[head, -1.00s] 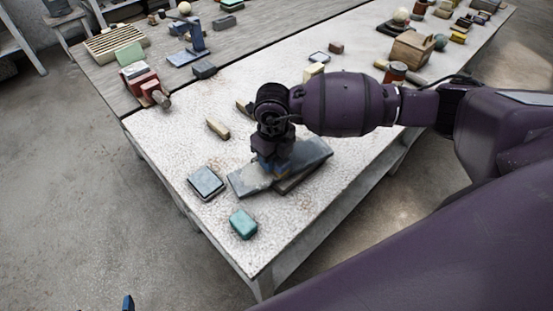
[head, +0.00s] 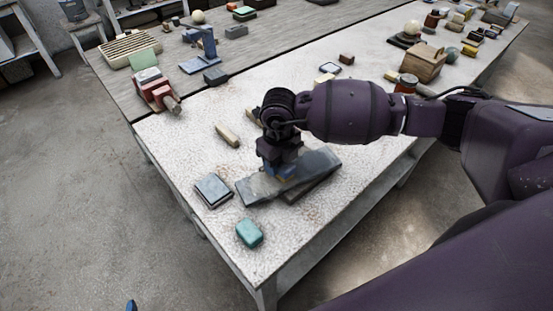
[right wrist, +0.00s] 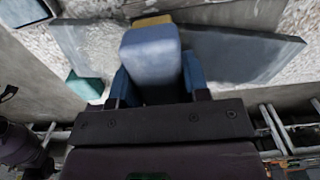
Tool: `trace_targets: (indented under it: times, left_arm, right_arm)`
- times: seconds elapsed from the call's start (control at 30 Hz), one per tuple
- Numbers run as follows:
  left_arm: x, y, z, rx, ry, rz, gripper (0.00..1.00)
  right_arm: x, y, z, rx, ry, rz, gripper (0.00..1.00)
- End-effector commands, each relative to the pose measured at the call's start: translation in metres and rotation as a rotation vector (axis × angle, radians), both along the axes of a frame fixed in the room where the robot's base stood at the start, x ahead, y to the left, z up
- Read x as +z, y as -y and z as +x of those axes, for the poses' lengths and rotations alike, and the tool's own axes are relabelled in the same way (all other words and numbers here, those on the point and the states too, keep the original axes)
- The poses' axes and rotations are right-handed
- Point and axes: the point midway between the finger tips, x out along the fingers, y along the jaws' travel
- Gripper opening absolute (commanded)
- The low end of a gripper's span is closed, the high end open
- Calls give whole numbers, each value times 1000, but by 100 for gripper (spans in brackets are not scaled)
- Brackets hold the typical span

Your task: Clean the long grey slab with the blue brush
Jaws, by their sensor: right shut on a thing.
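The long grey slab (head: 318,163) lies slanted near the front corner of the pale speckled table, over a darker piece that shows under its near edge. It also shows in the right wrist view (right wrist: 245,55). My right gripper (head: 280,168) points down over the slab's middle, shut on the blue brush. In the right wrist view, the blue brush (right wrist: 150,65) sits between the blue fingers, with a tan edge at its far side. The brush appears to be against the slab's top; the contact is hidden. Only a blue tip of my left gripper (head: 131,306) shows at the bottom edge.
A teal block (head: 249,233) and a dark-framed grey-blue pad (head: 213,190) lie close to the slab's left end. A tan bar (head: 227,135) lies behind. A red clamp-like tool (head: 157,90) stands at the table's left edge. A wooden box (head: 423,63) is farther back.

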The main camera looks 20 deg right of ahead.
Motion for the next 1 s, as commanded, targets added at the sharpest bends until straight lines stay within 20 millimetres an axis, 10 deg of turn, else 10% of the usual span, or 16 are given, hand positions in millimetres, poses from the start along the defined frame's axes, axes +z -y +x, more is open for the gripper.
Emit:
trace_targets:
  times: [1.0]
  left_arm:
    - [12, 0, 2, 0, 8, 0, 100]
  right_arm:
    - [5, 4, -12, 0, 0, 1, 23]
